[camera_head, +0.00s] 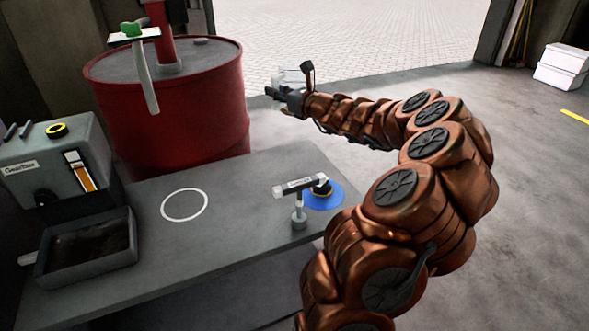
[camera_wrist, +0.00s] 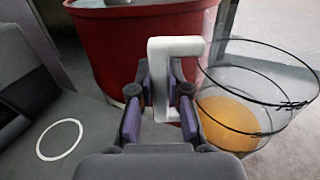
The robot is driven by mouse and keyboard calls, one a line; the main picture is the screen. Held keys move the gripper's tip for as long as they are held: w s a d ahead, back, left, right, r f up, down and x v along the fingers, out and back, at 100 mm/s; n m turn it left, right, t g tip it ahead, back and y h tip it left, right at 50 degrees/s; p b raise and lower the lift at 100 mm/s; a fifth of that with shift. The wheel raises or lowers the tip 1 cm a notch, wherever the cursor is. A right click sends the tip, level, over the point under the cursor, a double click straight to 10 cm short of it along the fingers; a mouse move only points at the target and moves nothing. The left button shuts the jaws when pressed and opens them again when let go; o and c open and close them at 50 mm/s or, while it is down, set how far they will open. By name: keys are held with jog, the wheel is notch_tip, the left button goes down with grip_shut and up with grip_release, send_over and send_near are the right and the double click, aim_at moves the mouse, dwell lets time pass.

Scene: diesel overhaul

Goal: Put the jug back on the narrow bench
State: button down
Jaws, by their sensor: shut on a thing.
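The jug (camera_wrist: 262,118) is clear with dark rim lines and holds orange liquid low inside. Its white handle (camera_wrist: 178,48) stands between the fingers of my gripper (camera_wrist: 160,105) in the wrist view, and my gripper is shut on it. In the head view the jug (camera_head: 292,76) is small and partly hidden by my gripper (camera_head: 284,96), beyond the bench's far right edge and right of the red drum. The grey bench (camera_head: 232,220) bears a white ring (camera_head: 184,205) with nothing inside it; the ring also shows in the wrist view (camera_wrist: 60,139).
A red drum (camera_head: 185,110) with a pump stands behind the bench. A grey gearbox unit (camera_head: 45,150) and a dark tray (camera_head: 85,262) occupy the left end. A small stand (camera_head: 299,215) and a blue disc (camera_head: 330,195) with a yellow-black item are at the right.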

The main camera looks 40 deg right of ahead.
jog(key=shift+f+b, duration=3.85)
jog(key=shift+f, duration=4.85)
jog(key=c, duration=1.1)
grip_release()
jog(key=shift+c, duration=0.2)
jog(key=shift+s+d+p, duration=0.2)
jog(key=shift+s, duration=2.8)
jog(key=shift+s+d+p, duration=0.15)
jog(key=shift+s+p, duration=0.05)
jog(key=shift+s, duration=2.8)
jog(key=shift+r, duration=0.2)
